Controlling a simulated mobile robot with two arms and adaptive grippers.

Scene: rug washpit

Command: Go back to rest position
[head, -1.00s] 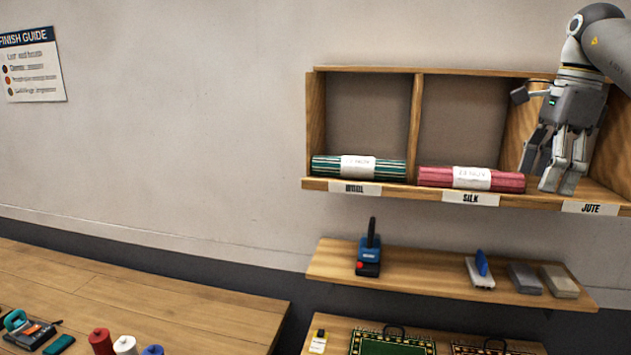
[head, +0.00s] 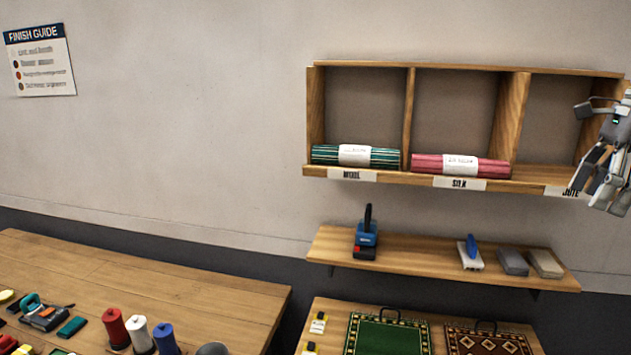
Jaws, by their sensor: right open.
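My right gripper (head: 606,182) is at the right edge of the head view, in front of the right end of the wall shelf (head: 410,176). It is open, with nothing seen between its fingers, and partly covers the JUTE label (head: 562,191). A green striped roll (head: 325,155) lies in the left compartment, and a pink roll (head: 495,168) lies in the SILK compartment. The visible part of the right compartment (head: 553,125) is bare. My left gripper is not in view.
A lower shelf (head: 415,265) carries a blue-black tool (head: 366,240), a blue-handled brush (head: 470,253) and two grey blocks (head: 513,262). Below, rug samples (head: 385,336) lie on a surface. Thread spools (head: 138,333) stand on the wooden table (head: 150,285) at left.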

